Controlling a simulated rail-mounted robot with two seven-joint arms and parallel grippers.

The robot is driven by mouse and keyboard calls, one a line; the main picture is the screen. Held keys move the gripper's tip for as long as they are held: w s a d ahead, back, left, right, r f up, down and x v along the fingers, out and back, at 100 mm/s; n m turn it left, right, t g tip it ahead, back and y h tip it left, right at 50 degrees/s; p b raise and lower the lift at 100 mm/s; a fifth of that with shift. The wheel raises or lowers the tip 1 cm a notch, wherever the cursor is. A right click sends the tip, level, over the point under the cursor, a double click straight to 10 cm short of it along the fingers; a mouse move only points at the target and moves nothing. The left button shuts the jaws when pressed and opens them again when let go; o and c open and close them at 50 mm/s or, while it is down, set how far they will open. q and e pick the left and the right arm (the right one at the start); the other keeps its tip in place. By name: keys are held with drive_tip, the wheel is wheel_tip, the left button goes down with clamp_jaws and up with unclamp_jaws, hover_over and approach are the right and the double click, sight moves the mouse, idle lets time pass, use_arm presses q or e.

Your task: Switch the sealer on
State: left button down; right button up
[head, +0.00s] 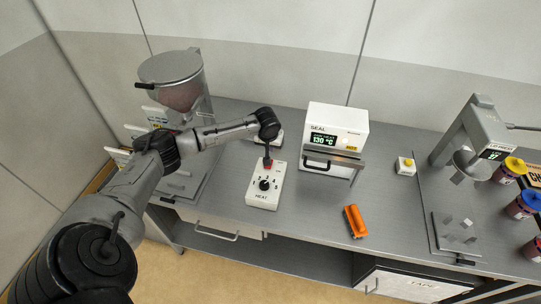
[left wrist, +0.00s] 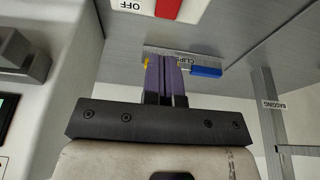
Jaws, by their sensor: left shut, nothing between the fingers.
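The white sealer (head: 338,122), marked SEAL, stands at the back middle of the bench with a lit display reading 130 °C. In front of it is a white control box (head: 254,196) marked HEAT, with a black dial (head: 264,184) and a red part (head: 278,166) near its back edge. My left gripper (head: 268,163) points down at the back of this box, its tip close to the red part; I cannot tell whether they touch. In the left wrist view, the purple fingers (left wrist: 168,78) are shut and empty, below a red switch (left wrist: 168,8) with an OFF label (left wrist: 131,6).
An orange tool (head: 355,221) lies right of the control box. A small box with a yellow button (head: 405,165) stands right of the sealer. A hopper (head: 172,78) is at the back left and a grey stand (head: 470,135) at the right.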

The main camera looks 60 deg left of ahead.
use_arm(q)
drive_tip(key=x, duration=0.4)
drive_tip(key=shift+s+d, duration=0.15)
drive_tip(key=shift+d, duration=0.05)
drive_tip(key=shift+f, duration=1)
use_arm(e)
drive_tip(key=shift+d, duration=0.1)
